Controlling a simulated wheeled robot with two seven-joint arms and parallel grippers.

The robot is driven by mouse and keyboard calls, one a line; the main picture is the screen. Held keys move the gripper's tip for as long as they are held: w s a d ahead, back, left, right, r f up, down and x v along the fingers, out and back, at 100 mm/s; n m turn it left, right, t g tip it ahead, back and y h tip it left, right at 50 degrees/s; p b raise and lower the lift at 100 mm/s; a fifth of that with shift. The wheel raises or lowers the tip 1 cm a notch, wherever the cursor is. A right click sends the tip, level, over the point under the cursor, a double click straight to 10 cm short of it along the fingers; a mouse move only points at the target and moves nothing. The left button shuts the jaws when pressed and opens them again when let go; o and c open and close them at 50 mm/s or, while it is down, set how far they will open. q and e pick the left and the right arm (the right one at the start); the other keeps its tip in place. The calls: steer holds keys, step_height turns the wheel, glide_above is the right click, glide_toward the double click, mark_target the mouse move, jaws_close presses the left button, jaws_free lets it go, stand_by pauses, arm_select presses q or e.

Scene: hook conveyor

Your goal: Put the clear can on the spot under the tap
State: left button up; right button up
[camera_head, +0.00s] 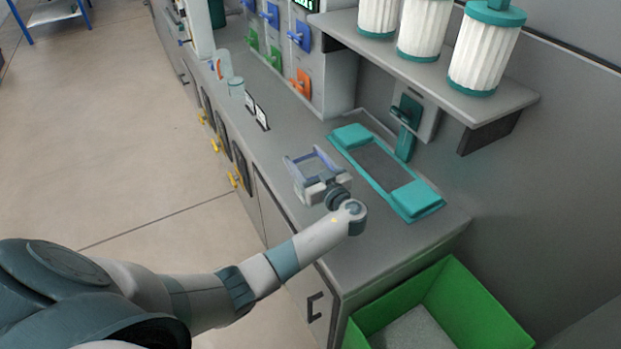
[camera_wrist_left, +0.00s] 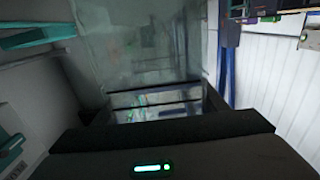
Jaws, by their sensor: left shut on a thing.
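My left gripper (camera_head: 308,160) is above the grey counter, just left of the teal-framed tray, and is shut on a clear can. The can is see-through and hard to make out in the head view; in the left wrist view the clear can (camera_wrist_left: 140,55) fills the space ahead of the palm. The tap (camera_head: 406,112) is teal and sits on a grey wall block behind the tray. Below it, the spot (camera_head: 380,165) is the dark grey middle of the teal tray (camera_head: 420,200). My right gripper is not in view.
A shelf (camera_head: 440,72) with white ribbed canisters (camera_head: 485,50) overhangs the counter behind the tap. A green bin (camera_head: 480,305) stands at the counter's near end. Small signs (camera_head: 258,113) and dispensers with coloured levers (camera_head: 301,82) stand farther left. The counter front (camera_head: 400,240) is clear.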

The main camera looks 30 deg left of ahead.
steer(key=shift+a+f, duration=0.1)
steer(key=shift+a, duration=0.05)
